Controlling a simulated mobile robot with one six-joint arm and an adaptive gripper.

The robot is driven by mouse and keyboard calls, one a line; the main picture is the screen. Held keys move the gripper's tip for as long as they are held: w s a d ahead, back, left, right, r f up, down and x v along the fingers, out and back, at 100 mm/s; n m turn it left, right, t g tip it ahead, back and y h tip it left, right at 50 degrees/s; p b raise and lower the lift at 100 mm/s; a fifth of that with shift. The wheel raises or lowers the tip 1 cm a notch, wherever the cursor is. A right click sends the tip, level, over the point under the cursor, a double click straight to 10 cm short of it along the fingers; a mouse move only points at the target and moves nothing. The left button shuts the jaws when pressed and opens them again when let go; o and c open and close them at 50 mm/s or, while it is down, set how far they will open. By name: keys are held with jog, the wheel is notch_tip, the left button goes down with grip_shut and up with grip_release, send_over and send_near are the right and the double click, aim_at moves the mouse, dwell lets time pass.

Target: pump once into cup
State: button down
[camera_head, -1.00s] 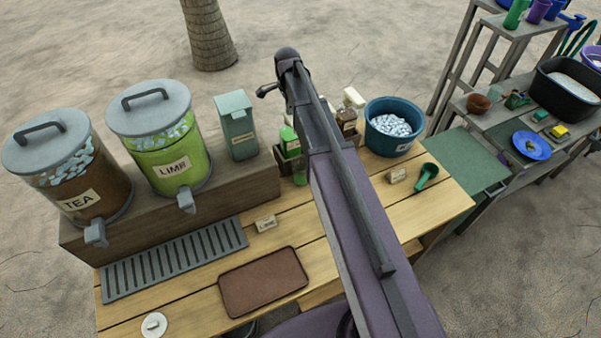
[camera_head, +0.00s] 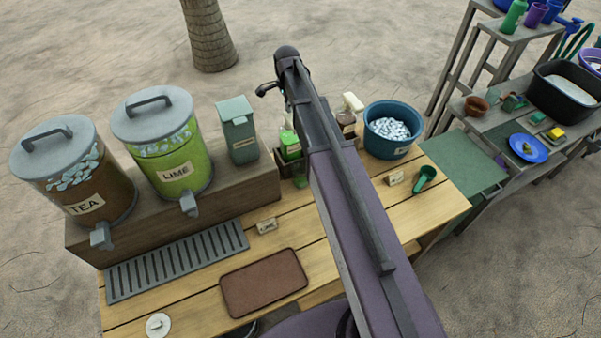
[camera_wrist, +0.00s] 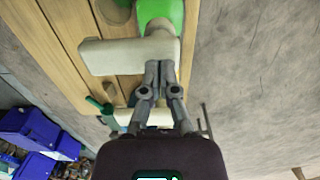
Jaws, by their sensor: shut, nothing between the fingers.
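In the wrist view my gripper (camera_wrist: 158,68) is shut and empty. Its fingertips are at the white pump head (camera_wrist: 115,57) of a green bottle (camera_wrist: 160,12); I cannot tell whether they touch it. A second pale pump head (camera_wrist: 145,117) shows beyond the fingers. In the head view a green bottle (camera_head: 290,147) stands in a dark rack left of my arm, and a brown bottle (camera_head: 346,121) with a cream pump stands right of it. A small green-tinted vessel (camera_head: 300,182), perhaps the cup, is in front of the rack.
Tea (camera_head: 85,180) and lime (camera_head: 165,145) dispensers stand on a raised shelf at left. A grate (camera_head: 178,260), a brown tray (camera_head: 264,282) and small labels lie on the table. A blue ice tub (camera_head: 391,150) and a green scoop (camera_head: 425,178) are at right.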

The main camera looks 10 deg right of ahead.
jog(key=shift+r+p, duration=0.6)
jog(key=shift+r, duration=0.2)
jog(key=shift+r, duration=0.15)
notch_tip(320, 180, up, 6)
jog(key=p, duration=0.6)
dwell(0.3)
jog(key=shift+s+f, duration=0.1)
jog(key=shift+f, duration=0.1)
dwell(0.4)
jog(key=s+f+n+b, duration=0.5)
jog(key=s+n, duration=0.3)
jog(key=s, duration=0.4)
jog(key=s+f+n+b, duration=0.5)
jog(key=s+n, duration=0.2)
jog(key=s, duration=0.5)
jog(key=shift+f+n+b, duration=0.35)
jog(key=shift+n+b, duration=0.05)
